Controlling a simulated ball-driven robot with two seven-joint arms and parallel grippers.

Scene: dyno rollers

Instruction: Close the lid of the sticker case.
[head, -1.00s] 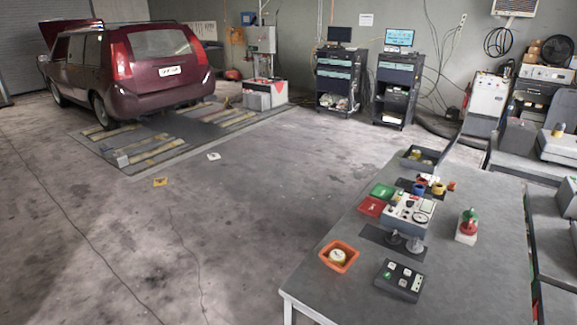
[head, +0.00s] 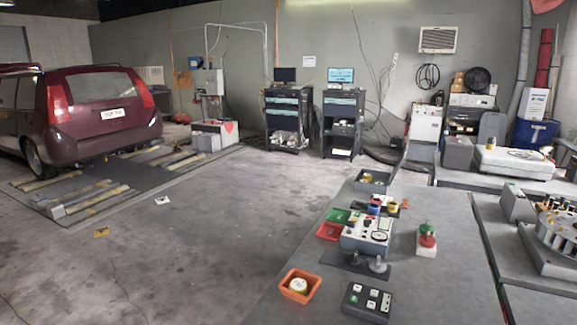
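No sticker case can be made out for certain at this size. A green flat piece (head: 338,215) and a red flat tray-like piece (head: 330,231) lie side by side on the grey table (head: 430,290), left of a light instrument box (head: 366,236) with dials. A dark open-topped box (head: 373,182) with something yellow inside stands at the table's far end. I cannot tell whether any of these is the case or how its lid stands. Neither of my grippers is in view.
An orange bin (head: 299,286) and a dark button box (head: 366,302) are near the table's front. A red-and-green beacon (head: 427,240) stands right. Open floor (head: 180,260) lies left, beyond it a maroon car (head: 95,115). Two equipment cabinets (head: 288,118) (head: 341,122) stand at the back.

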